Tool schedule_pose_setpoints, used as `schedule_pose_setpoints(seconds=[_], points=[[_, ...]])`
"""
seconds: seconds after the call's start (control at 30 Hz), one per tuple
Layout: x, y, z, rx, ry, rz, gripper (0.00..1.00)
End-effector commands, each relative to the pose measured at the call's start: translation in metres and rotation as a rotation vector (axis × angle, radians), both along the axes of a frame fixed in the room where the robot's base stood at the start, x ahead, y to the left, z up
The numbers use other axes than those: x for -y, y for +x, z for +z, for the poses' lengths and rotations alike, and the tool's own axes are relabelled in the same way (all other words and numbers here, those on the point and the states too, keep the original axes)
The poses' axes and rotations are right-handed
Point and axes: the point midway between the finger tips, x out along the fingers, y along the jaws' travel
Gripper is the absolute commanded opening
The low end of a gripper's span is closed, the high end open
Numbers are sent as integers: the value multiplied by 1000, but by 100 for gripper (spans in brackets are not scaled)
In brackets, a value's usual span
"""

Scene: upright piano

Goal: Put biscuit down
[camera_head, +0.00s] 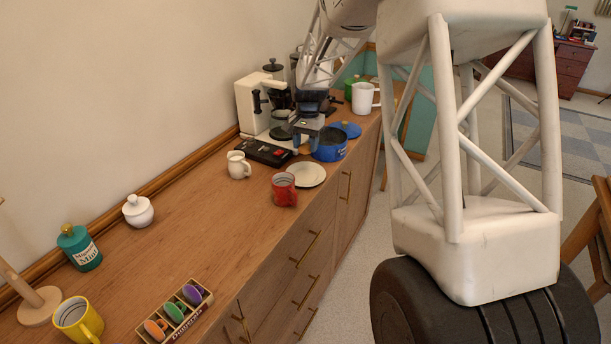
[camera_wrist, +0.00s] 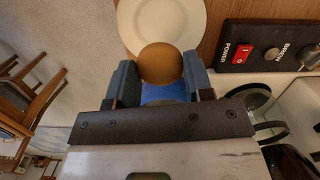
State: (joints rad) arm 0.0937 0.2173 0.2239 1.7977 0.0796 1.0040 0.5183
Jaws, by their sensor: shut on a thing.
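A round golden-brown biscuit (camera_wrist: 160,63) is between the two fingers of my gripper (camera_wrist: 160,82) in the wrist view. My gripper is shut on it. In the head view my gripper (camera_head: 307,143) hangs above the counter, beside the blue pot and behind the white plate, and the biscuit is hard to make out. The white plate (camera_head: 311,176) lies flat on the counter and looks empty. In the wrist view the plate (camera_wrist: 185,22) is at the top, and the biscuit overlaps its lower edge in the picture.
The blue pot (camera_head: 329,153) stands just right of my gripper, its blue lid (camera_head: 349,129) behind. A red mug (camera_head: 284,190) stands close to the plate. A white jug (camera_head: 238,165) and the coffee machine (camera_head: 247,104) are to the left.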

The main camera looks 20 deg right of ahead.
Motion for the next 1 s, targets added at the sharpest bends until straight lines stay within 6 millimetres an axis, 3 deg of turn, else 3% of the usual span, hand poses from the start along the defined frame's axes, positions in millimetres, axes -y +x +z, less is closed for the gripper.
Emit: schedule_pose_setpoints(seconds=[0.5,1.0], points=[[0,0,-57,-1,0,-1,42],[0,0,-66,-1,0,-1,42]])
